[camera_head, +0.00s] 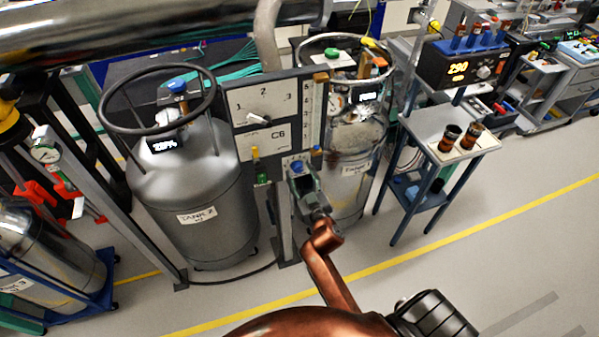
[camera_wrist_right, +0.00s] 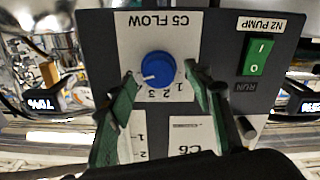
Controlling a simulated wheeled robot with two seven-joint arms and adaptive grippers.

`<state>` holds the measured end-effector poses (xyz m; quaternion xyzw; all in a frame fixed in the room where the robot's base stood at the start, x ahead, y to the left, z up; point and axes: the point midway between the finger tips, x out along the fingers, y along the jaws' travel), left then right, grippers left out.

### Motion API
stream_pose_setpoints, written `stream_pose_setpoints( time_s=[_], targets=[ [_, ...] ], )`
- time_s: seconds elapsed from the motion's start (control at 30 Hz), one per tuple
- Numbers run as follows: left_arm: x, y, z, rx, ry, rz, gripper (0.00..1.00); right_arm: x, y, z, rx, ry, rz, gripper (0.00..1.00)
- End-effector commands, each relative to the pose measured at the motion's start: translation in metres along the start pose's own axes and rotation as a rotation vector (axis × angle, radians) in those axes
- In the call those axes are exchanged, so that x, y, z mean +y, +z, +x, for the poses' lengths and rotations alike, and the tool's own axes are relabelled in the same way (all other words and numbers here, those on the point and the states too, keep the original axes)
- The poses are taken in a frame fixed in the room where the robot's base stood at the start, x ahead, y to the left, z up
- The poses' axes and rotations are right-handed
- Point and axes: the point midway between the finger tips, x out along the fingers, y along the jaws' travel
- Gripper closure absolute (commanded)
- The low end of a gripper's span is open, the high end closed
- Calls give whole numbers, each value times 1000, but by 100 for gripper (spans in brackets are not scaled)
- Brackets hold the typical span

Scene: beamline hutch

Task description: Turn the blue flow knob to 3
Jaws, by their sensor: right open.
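The blue flow knob (camera_wrist_right: 156,67) sits on a white plate lettered C5 FLOW, which appears upside down in the right wrist view. Its white mark points to the lower left of that picture, and the small numbers lie just below the knob. I cannot tell exactly which number the mark meets. My right gripper (camera_wrist_right: 160,76) is open, with its green fingers on either side of the knob. Contact is not clear. In the head view my right gripper (camera_head: 301,178) is at the bottom of the grey panel. My left gripper is not in view.
A green N2 PUMP switch (camera_wrist_right: 257,55) is beside the knob plate. The C6 dial plate (camera_head: 264,103) is higher on the panel. A grey tank (camera_head: 190,190) stands left of it and a shiny tank (camera_head: 352,165) right. A blue cart (camera_head: 415,200) stands farther right.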

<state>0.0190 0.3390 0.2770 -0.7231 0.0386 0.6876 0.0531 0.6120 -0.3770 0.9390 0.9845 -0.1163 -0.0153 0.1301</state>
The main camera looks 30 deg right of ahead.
Motion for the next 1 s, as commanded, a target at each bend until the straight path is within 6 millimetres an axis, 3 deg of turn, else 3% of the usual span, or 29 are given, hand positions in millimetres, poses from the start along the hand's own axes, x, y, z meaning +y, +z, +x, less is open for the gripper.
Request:
stream_pose_setpoints(
  time_s=[0.4, 1.0],
  targets=[
    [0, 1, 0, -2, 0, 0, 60, 0, 0, 8, -1, 0, 1, 55],
    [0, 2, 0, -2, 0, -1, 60, 0, 0, 8, -1, 0, 1, 95]
  ],
)
